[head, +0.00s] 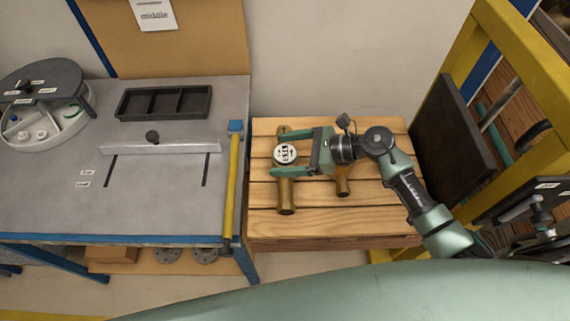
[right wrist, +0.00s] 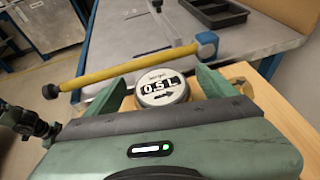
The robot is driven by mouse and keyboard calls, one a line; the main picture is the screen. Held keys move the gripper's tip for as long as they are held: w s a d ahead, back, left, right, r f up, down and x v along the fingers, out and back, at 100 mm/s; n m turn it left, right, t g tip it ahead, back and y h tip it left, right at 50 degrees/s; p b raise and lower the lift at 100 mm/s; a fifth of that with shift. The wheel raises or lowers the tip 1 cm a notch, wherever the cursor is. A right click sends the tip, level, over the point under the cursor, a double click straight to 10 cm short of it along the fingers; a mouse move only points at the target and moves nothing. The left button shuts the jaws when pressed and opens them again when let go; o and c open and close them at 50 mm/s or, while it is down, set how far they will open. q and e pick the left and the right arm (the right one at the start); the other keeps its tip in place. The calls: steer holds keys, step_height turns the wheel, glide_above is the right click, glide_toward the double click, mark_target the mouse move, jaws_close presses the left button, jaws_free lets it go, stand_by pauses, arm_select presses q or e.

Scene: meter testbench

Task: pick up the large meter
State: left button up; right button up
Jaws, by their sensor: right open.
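A brass meter with a round white face (head: 285,154) lies on the wooden table, its pipe end pointing toward me. It appears to be the large one. My right gripper (head: 282,152) is open, with one green finger on each side of this meter. In the right wrist view, the white face (right wrist: 162,88) with black characters and an arrow shows between the open fingers. I cannot tell whether the fingers touch it. A second, narrower brass piece (head: 342,187) lies to the right, mostly hidden under my right gripper. My left gripper is not seen.
A grey workbench (head: 60,210) stands left of the wooden table (head: 340,222), with a yellow bar (head: 233,185) along its near side edge. A black divided tray (head: 165,103) sits on it. A yellow frame with a dark panel (head: 452,130) stands close on the right.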

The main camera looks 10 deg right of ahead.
steer(key=c, duration=1.8)
steer(key=shift+w+r, duration=0.15)
steer(key=shift+r, duration=0.05)
jaws_close()
steer(key=shift+r, duration=0.1)
